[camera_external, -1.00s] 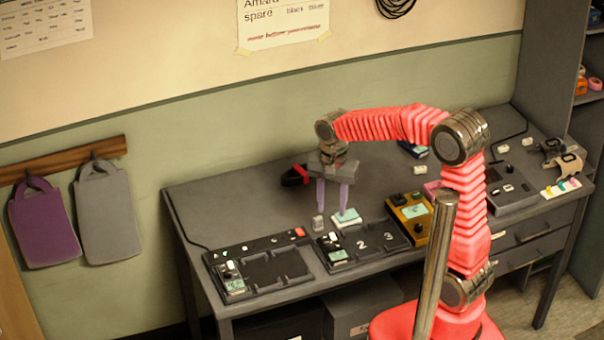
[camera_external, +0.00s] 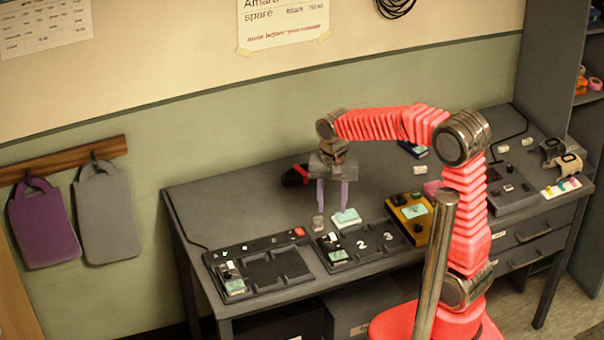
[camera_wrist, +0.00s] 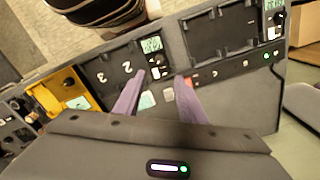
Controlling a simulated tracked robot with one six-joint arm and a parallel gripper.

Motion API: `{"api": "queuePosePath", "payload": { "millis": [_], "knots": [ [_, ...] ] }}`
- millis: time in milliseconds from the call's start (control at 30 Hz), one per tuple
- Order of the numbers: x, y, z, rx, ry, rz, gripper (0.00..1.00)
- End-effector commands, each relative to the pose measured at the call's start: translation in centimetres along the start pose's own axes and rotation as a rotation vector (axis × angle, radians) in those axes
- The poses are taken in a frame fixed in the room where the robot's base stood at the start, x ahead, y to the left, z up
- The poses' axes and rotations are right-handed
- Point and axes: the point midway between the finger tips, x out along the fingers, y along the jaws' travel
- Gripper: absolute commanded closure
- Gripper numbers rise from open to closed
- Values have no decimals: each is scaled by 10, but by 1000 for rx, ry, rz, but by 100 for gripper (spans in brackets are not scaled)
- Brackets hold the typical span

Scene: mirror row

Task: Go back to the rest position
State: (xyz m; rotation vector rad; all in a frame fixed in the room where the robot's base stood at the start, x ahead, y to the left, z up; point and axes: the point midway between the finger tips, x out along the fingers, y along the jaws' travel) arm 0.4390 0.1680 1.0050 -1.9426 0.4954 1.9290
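My gripper (camera_external: 332,207) hangs over the grey desk (camera_external: 225,192) with its two purple fingers pointing down. The fingers stand apart with nothing between them. In the wrist view, my gripper (camera_wrist: 161,78) also shows a clear gap between its fingertips. A pale teal-topped block (camera_external: 346,217) lies just in front of the right finger, and a small grey block (camera_external: 318,223) stands near the left finger. Both blocks look apart from the fingers. My arm reaches over from the right, bent at the elbow.
Two dark trays, a left one (camera_external: 277,270) and a numbered one (camera_external: 372,236), lie along the desk's front. A yellow box (camera_external: 409,213) sits to their right. A black and red object (camera_external: 296,176) lies behind my gripper. The desk's back left is clear.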

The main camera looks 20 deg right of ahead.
Motion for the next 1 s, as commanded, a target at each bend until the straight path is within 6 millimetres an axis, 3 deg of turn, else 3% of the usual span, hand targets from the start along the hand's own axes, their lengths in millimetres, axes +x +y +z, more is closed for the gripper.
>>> {"api": "queuePosePath", "payload": {
  "millis": [267, 600, 1000],
  "knots": [
    [6, 25, 13, -270, 13, -11, 63],
    [-16, 81, 21, -511, 106, -63, 63],
    [-40, 144, 32, -629, 252, -95, 63]
  ]
}}
